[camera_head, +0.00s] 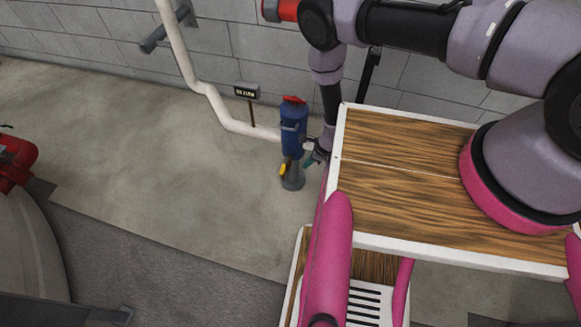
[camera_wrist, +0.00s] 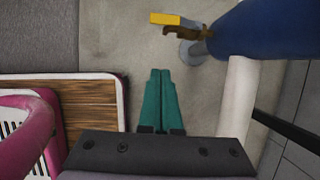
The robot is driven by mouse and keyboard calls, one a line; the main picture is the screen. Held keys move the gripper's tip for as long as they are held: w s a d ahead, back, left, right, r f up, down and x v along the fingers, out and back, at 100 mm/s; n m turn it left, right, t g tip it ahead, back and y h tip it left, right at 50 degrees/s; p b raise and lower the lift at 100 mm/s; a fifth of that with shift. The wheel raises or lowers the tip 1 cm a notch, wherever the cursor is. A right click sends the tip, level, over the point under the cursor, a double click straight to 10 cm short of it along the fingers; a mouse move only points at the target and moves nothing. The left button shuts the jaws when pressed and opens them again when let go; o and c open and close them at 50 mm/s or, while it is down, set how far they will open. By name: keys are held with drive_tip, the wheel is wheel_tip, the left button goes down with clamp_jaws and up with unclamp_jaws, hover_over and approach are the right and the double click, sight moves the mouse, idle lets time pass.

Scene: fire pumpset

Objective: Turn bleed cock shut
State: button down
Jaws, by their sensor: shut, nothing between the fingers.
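The bleed cock appears to be the small yellow lever (camera_head: 283,169) low on the left side of a blue upright body (camera_head: 293,140) with a red top. In the wrist view the yellow lever (camera_wrist: 165,18) sits at the top on a brown stem joined to the blue body (camera_wrist: 265,30). My gripper (camera_head: 311,161) is just right of the blue body in the head view, low beside it. In the wrist view its green fingers (camera_wrist: 160,73) are together and empty, pointing toward the lever with a clear gap between. The lever's exact angle is hard to tell.
A white pipe (camera_head: 232,122) joins the blue body and also shows close to my gripper in the wrist view (camera_wrist: 236,105). A small display sign (camera_head: 246,91) stands behind it. A grey block wall (camera_head: 120,45) runs along the back. The floor left of the body is clear.

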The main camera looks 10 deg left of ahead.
sight(284, 166)
drive_tip(key=a+f, duration=0.7)
drive_tip(key=shift+w+f, duration=0.25)
